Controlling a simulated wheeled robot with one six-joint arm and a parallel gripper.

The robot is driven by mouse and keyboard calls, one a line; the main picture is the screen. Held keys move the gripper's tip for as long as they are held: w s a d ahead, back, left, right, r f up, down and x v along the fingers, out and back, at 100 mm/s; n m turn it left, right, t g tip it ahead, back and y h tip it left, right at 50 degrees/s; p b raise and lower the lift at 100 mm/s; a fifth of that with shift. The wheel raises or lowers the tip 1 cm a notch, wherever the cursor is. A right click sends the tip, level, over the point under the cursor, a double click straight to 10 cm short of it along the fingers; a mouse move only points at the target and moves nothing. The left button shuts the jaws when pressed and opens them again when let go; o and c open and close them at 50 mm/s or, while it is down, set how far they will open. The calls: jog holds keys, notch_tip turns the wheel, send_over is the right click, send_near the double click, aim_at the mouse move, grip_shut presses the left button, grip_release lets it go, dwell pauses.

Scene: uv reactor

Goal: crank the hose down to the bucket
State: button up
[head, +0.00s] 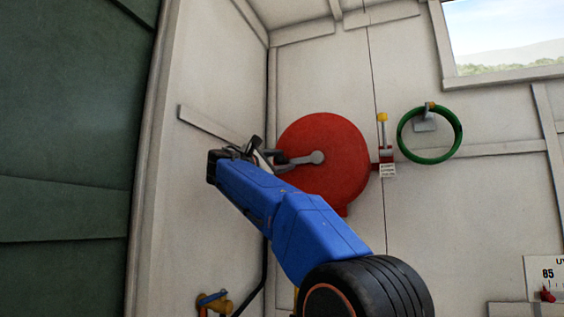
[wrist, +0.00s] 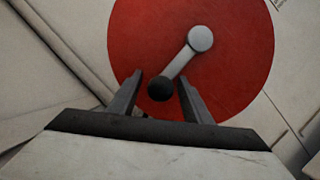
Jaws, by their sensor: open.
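A red round hose reel (head: 330,185) is on the pale wall, and it fills much of the wrist view (wrist: 235,85). Its grey crank arm (head: 300,160) runs from the hub to the lower left in the wrist view (wrist: 180,62) and ends in a black knob (wrist: 160,89). My gripper (head: 262,158) is at the reel's left side, close to the knob. In the wrist view its fingers (wrist: 160,84) are open, one on each side of the knob; I cannot tell whether either touches it. A black hose (head: 263,270) hangs below, partly behind my arm. No bucket is in view.
Right of the reel is a yellow-topped lever (head: 382,118) with a small label. A green ring (head: 458,135) hangs on a wall bracket. A brass tap (head: 222,306) is at lower left. A gauge panel (head: 540,268) is at lower right. A corner wall stands close left.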

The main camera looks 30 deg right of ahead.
grip_shut()
jog(key=shift+f, duration=0.15)
